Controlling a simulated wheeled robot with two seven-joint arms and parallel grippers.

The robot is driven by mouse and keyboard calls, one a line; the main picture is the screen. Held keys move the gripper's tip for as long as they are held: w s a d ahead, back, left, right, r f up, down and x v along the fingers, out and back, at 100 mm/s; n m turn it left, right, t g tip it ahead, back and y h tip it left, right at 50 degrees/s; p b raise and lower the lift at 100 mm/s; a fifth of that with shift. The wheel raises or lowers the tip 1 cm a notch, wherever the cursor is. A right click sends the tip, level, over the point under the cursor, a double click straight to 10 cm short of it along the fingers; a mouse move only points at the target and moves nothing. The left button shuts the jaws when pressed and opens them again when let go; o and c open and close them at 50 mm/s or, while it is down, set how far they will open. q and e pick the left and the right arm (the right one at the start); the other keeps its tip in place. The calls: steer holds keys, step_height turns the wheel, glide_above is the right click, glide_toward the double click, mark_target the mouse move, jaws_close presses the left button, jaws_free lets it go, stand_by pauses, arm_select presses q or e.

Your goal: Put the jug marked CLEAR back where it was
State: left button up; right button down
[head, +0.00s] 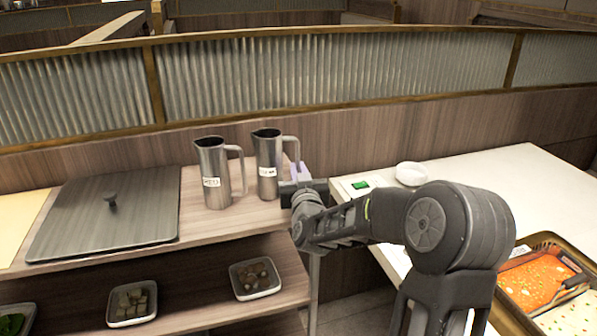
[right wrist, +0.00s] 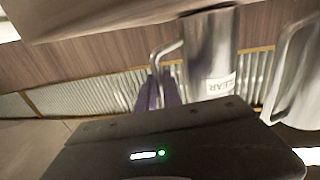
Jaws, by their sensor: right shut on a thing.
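The jug marked CLEAR (head: 268,155) is a tall steel jug with a white label. It appears upright at the right end of the wooden shelf top; I cannot tell whether its base touches the wood. In the right wrist view, which is tilted over, the jug (right wrist: 211,48) shows its label, partly cut to "LEAR". My right gripper (head: 298,174) is at the jug's right side, shut on its handle; its purple fingers (right wrist: 155,92) show at the handle in the wrist view. My left gripper is not in view.
A second steel jug (head: 213,175), its label looking like RED, stands close on the left. A dark lid (head: 105,222) lies farther left. Small bowls (head: 255,279) sit on the lower shelf. A white counter (head: 480,170) with a white bowl (head: 411,174) and a sauce tray (head: 545,240) is right.

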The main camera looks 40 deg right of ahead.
steer(key=shift+f, duration=0.1)
steer(key=c, duration=1.9)
jaws_free()
steer(key=shift+c, duration=0.2)
steer(key=o, duration=0.4)
steer(key=shift+o, duration=0.2)
steer(key=b+v, duration=0.1)
steer(key=v, duration=1.1)
